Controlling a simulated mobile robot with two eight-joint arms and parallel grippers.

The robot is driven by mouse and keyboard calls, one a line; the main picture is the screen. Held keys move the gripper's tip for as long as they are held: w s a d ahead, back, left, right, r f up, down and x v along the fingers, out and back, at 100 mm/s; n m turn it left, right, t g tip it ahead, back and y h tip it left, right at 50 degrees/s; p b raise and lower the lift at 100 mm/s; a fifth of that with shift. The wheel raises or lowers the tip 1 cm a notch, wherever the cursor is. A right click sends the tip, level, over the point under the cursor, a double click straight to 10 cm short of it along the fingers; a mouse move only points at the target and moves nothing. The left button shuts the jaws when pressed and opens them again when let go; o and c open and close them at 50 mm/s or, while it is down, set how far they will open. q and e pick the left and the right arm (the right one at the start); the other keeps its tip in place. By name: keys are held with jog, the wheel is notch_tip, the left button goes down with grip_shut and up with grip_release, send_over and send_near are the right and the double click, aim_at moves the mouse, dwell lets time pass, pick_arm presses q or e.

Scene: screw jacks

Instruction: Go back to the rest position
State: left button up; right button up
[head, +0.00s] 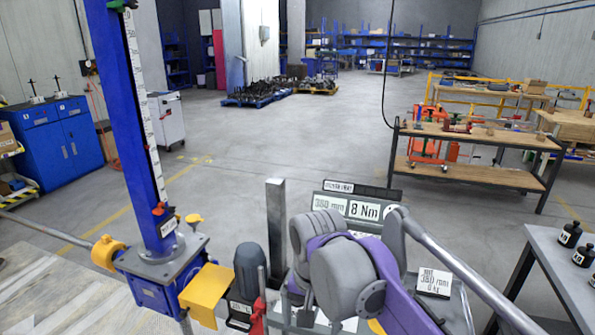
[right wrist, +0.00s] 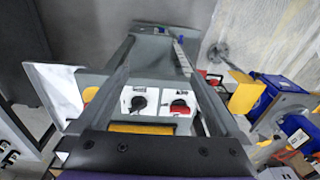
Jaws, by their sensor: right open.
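My right arm (head: 350,275), purple and grey, reaches in from the bottom of the head view. Its gripper is hidden there behind the arm. In the right wrist view the right gripper (right wrist: 155,48) shows two grey fingers spread apart with nothing held between them. Beyond and between the fingers is a panel with a black knob (right wrist: 139,102) and a red knob (right wrist: 180,106). I cannot tell whether the fingers touch it. The screw jack's blue column (head: 132,110) with a scale strip stands at the left in the head view. My left gripper is not seen.
A grey table (head: 555,265) with black weights (head: 570,234) is at right. Open floor (head: 300,140) lies beyond.

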jog(key=s+d+f+n+t, duration=0.3)
jog(key=s+d+f+t, duration=0.1)
jog(key=s+d+f, duration=0.8)
jog(key=d+f, duration=0.3)
jog(key=f, duration=0.1)
jog(key=shift+s+d+f+t, duration=0.2)
jog(key=shift+s+f+t, duration=0.05)
jog(key=shift+f+t, duration=0.15)
